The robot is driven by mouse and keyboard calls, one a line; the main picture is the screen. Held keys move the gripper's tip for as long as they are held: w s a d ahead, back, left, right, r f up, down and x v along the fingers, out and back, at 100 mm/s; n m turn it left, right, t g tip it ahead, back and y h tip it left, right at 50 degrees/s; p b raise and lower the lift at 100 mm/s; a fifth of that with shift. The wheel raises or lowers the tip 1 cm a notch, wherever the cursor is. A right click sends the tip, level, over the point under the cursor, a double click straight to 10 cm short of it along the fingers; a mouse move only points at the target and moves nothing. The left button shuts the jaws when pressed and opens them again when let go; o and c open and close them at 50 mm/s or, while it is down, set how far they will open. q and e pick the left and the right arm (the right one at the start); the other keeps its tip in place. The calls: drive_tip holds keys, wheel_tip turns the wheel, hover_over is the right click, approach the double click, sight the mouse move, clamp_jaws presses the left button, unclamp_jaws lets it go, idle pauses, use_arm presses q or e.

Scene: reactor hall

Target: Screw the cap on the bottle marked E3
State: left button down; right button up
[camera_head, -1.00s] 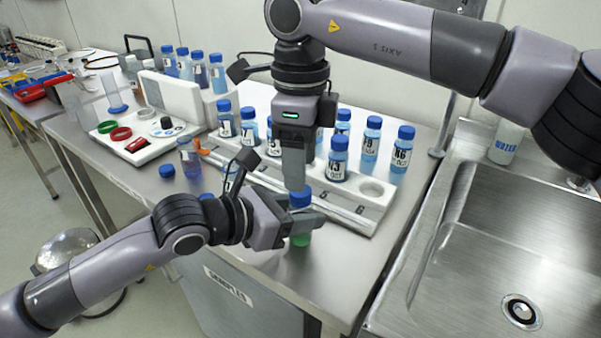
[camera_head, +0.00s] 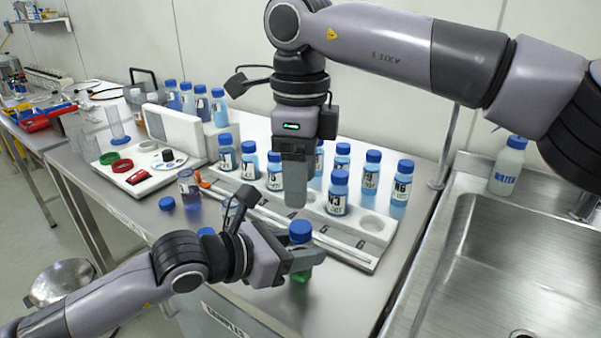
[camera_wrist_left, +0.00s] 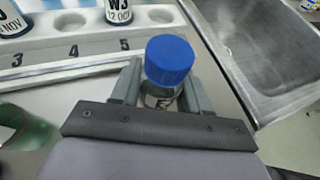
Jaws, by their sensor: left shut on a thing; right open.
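My left gripper (camera_head: 300,260) is shut on a bottle (camera_head: 300,275) with a blue cap (camera_head: 300,230) on top. Green shows below the fingers. In the left wrist view the cap (camera_wrist_left: 169,60) sits upright over the clear bottle neck (camera_wrist_left: 160,95), between the two fingers. The bottle's marking is hidden or unreadable, so I cannot confirm E3. I cannot tell how tightly the cap is on. My right gripper (camera_head: 295,203) points down just above the cap, open and apart from it.
A white rack (camera_head: 375,225) with several blue-capped bottles, including N3 (camera_head: 338,195), stands behind. A loose blue cap (camera_head: 167,203) lies on the bench at left. A sink (camera_head: 490,250) is at right. A green object (camera_wrist_left: 28,135) shows lower left in the wrist view.

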sight(301, 226)
wheel_tip(301, 226, down, 8)
drive_tip(key=shift+r, duration=0.15)
idle(0.4)
clamp_jaws()
drive_tip(key=shift+o, duration=0.7)
unclamp_jaws()
wheel_tip(301, 226, up, 12)
